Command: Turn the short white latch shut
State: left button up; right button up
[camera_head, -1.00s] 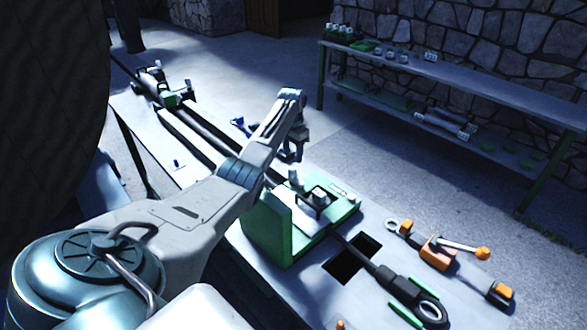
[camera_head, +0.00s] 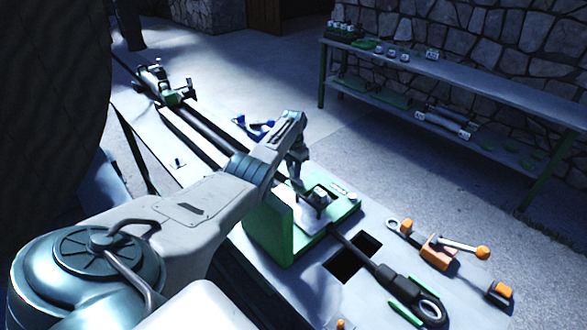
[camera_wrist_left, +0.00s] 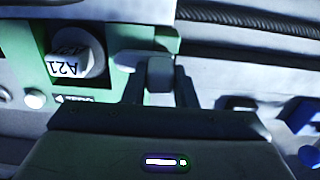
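In the head view, my left gripper (camera_head: 298,183) is low over the left side of the green fixture (camera_head: 268,230). In the left wrist view, a short white latch (camera_wrist_left: 128,59) with a rounded end lies on the green and grey surface. A grey upright block (camera_wrist_left: 159,73), apparently its tab, stands between the two fingers of my left gripper (camera_wrist_left: 160,88). The fingers look open around it; contact is not clear. My right gripper is not in view.
A black cable with a ring end (camera_head: 430,310) runs past a dark square opening (camera_head: 352,258). An orange-handled tool (camera_head: 440,252) lies to the right. A shelf bench (camera_head: 450,85) stands behind.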

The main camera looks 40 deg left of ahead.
pick_arm(q)
jog(key=c, duration=0.3)
jog(key=shift+c, duration=0.2)
jog(key=m, duration=0.3)
jog(key=shift+m+b, duration=0.3)
jog(key=shift+m, duration=0.1)
jog(key=m, duration=0.4)
jog(key=shift+m+b, duration=0.3)
jog(key=m, duration=0.5)
jog(key=shift+b, duration=0.35)
jog(key=shift+m, duration=2.3)
